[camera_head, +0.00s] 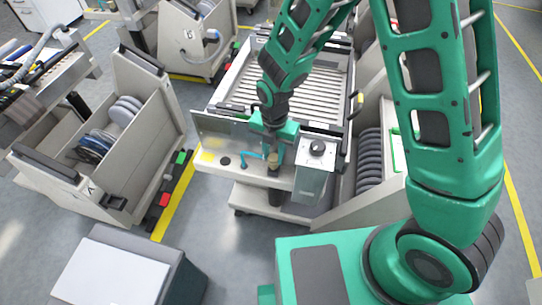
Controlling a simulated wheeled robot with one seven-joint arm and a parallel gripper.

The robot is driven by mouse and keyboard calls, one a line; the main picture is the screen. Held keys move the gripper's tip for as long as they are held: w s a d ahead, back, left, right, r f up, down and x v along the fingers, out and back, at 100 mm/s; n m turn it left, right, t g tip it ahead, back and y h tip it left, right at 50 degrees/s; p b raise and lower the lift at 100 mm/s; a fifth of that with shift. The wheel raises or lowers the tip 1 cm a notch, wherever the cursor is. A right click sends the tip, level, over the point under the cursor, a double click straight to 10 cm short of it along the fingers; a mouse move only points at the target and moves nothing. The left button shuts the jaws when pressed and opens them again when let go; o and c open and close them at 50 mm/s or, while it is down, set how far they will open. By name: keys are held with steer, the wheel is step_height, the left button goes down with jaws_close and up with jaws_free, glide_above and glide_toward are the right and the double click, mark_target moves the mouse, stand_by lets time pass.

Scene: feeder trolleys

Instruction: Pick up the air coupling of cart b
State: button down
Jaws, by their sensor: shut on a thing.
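My gripper (273,156) points down over the front shelf of the middle trolley, left of a grey box with a black knob. It is shut on a small brass-coloured piece, the air coupling (273,168). A thin blue hose (252,155) runs beside it. The gripper covers part of the coupling, and I cannot tell whether it is lifted clear of the shelf. The lettering that would mark cart b is too small to read with certainty.
The grey knob box (313,172) stands close right of my gripper. The slatted middle trolley (232,98) lies behind it. A trolley marked A (140,165) with reels stands left. A grey bin (110,270) is at front left. Floor between them is clear.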

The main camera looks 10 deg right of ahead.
steer(key=r, duration=0.2)
steer(key=shift+s+a+r, duration=0.2)
steer(key=shift+s+r, duration=0.05)
steer(key=shift+r, duration=0.15)
steer(key=s+a+r, duration=0.6)
steer(key=s+r, duration=0.3)
steer(key=shift+r, duration=0.2)
